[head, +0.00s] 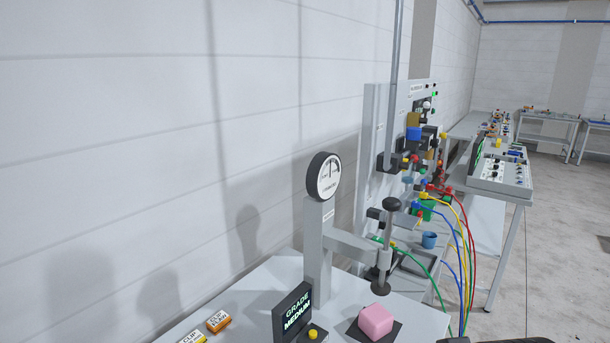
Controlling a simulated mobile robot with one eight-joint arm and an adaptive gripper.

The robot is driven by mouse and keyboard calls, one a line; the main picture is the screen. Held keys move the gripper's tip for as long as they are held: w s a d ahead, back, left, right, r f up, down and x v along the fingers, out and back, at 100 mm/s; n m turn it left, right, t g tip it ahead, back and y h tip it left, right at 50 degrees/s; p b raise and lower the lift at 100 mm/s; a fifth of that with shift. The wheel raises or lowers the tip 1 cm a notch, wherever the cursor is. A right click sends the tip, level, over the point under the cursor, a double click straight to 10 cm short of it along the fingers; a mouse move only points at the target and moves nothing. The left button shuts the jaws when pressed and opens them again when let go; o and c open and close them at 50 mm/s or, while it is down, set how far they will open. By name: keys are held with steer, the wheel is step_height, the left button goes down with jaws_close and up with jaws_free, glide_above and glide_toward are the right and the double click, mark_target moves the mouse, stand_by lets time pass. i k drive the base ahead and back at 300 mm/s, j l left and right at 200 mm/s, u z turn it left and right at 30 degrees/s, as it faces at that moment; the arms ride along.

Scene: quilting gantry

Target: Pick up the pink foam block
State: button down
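The pink foam block (376,320) sits on a dark square pad (394,331) on the near grey table, low in the head view. It is a rounded cube. The round foot of a grey press-like stand with a dial gauge hangs above it and slightly to the right, apart from the block. My gripper does not show; only a dark shape, which I cannot identify, is cut off at the bottom edge right of the block.
The gauge stand (318,250) rises behind the block. A black "GRADE MEDIUM" display (293,311) and a yellow button (313,334) stand left of it. Orange and yellow labelled pieces (219,320) lie further left. A panel with coloured cables (400,150) stands behind; open floor lies right.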

mark_target(375, 320)
steer(key=k+l+u, duration=0.2)
steer(key=u, duration=0.2)
steer(key=k+l+u, duration=0.25)
steer(key=u, duration=0.15)
